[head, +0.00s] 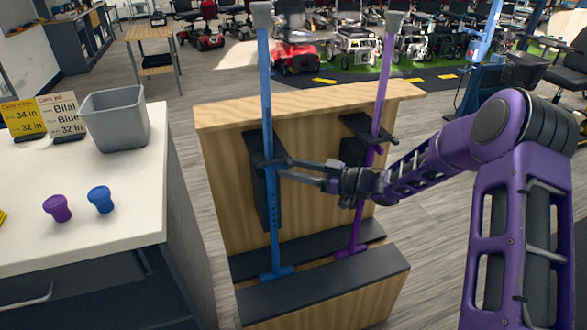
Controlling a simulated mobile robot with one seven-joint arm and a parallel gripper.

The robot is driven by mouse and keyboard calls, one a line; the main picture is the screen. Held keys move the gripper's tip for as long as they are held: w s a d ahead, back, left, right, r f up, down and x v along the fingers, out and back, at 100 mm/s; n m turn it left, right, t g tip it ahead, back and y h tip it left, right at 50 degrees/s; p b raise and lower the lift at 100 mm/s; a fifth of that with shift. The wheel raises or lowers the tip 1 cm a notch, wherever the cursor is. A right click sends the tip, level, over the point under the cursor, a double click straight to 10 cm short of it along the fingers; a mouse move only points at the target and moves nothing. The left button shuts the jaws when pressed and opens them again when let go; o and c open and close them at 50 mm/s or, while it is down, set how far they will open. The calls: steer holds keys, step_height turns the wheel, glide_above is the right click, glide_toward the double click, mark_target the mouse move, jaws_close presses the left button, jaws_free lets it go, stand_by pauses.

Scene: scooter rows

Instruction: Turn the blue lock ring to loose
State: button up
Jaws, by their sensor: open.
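The blue cane (267,105) stands upright in the wooden stand (225,140), with a grey handle on top and holes along its lower tube. My gripper (284,168) reaches in from the right at mid-height of this cane. Its fingers are open, their tips at or very near the blue tube. The blue lock ring is not clearly distinguishable; the fingers and a dark bracket crowd that part of the tube. I cannot tell whether the fingers touch it or how the ring is turned. A purple cane (381,90) stands to the right, behind my gripper.
Scooters stand far behind.

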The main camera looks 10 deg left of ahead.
steer(key=s+d+p, duration=0.1)
steer(key=s+d, duration=0.1)
steer(key=d, duration=1.5)
steer(key=shift+s+d, duration=0.15)
